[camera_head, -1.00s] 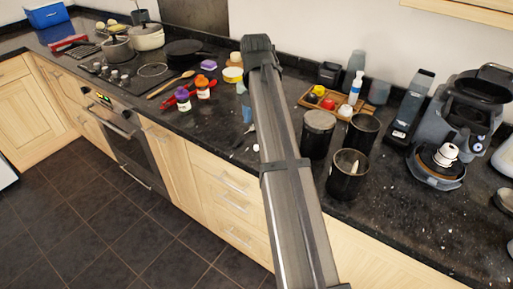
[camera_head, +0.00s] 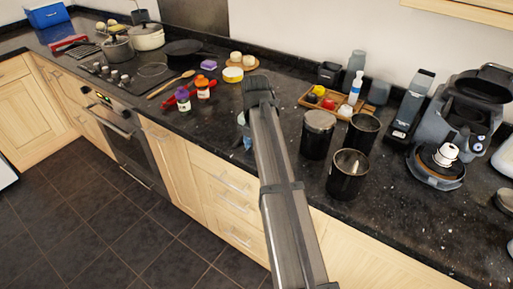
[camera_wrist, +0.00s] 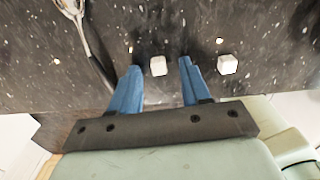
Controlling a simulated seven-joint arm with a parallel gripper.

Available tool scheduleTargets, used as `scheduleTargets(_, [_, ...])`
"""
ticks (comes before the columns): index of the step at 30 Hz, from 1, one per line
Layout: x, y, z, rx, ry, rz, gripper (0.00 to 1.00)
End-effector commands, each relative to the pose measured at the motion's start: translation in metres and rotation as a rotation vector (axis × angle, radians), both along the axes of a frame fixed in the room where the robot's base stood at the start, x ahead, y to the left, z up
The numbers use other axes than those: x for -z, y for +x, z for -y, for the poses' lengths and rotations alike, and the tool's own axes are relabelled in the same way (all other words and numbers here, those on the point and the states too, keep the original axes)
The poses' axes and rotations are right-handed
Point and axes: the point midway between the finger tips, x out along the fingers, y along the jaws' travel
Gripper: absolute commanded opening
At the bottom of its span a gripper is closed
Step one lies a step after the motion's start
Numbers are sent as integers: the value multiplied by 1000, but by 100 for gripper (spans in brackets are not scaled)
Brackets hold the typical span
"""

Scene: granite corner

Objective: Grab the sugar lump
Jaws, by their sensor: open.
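Two white sugar lumps lie on the dark speckled worktop in the wrist view. One lump (camera_wrist: 158,65) appears between the tips of my two blue fingers; the other lump (camera_wrist: 228,64) lies to the right, outside the right finger. My gripper (camera_wrist: 160,67) is open and empty. I cannot tell how far the fingertips are above the worktop. In the head view my gripper (camera_head: 245,134) is low over the front part of the worktop, largely hidden by my arm, and neither lump can be made out there.
A metal utensil (camera_wrist: 78,18) with a dark handle lies left of my fingers. The worktop's front edge runs beneath my gripper. In the head view, dark canisters (camera_head: 348,175) stand to the right, with a wooden tray (camera_head: 309,101) behind. Two small bottles (camera_head: 183,100) stand to the left.

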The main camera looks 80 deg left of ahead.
Motion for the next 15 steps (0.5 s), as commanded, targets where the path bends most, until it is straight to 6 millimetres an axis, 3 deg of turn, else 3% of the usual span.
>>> scheduleTargets(5, [0, 0, 0, 0, 0, 0, 46])
scheduleTargets(15, [-1, 0, 0, 0, 0, 0, 13])
